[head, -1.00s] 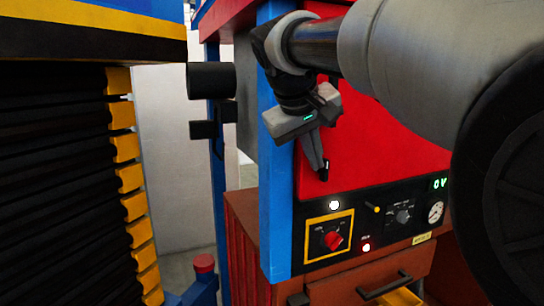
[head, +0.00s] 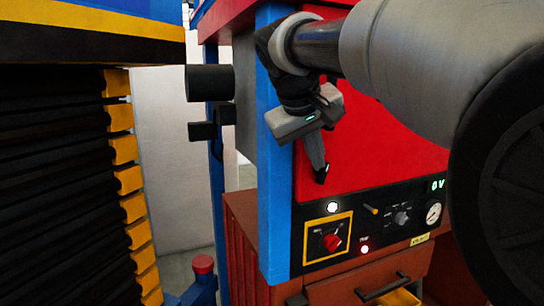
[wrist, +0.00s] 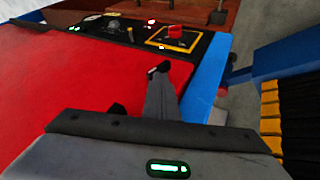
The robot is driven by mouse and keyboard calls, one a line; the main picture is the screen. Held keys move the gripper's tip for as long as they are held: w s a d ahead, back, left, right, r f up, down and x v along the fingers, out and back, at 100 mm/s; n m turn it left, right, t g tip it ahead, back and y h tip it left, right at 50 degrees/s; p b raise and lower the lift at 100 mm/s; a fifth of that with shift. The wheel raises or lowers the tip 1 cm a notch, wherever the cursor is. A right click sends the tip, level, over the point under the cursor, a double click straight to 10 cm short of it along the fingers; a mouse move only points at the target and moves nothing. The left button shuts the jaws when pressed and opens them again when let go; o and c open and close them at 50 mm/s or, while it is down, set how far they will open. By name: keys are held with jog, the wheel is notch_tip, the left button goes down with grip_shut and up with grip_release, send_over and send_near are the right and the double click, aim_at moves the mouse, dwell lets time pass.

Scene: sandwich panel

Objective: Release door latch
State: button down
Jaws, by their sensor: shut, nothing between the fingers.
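My gripper (head: 321,176) is shut and empty, pointing down in front of the red panel (head: 385,120), above the black control strip (head: 375,215). In the wrist view its fingers (wrist: 160,72) are together over the red panel, near the blue post. Below the strip is a brown front (head: 340,290) with a black bar handle (head: 383,287). A small dark piece (head: 297,299) shows at its left, cut off by the picture's edge. I cannot tell for sure which part is the door latch.
The strip carries a red knob (head: 332,242) in a yellow frame, a yellow-tipped lever (head: 371,209), a dial (head: 401,218), a gauge (head: 433,213) and a green 0V display (head: 438,184). A blue post (head: 272,190) stands left of it. Black bellows (head: 50,190) fill the left.

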jog(key=shift+w+d+r+p, duration=0.2)
jog(key=shift+d+r+p, duration=0.1)
jog(key=shift+d+p, duration=0.25)
jog(key=shift+w+d, duration=0.1)
jog(key=shift+d, duration=0.15)
jog(key=shift+r, duration=0.15)
jog(key=shift+r+p, duration=0.7)
jog(key=shift+p, duration=0.05)
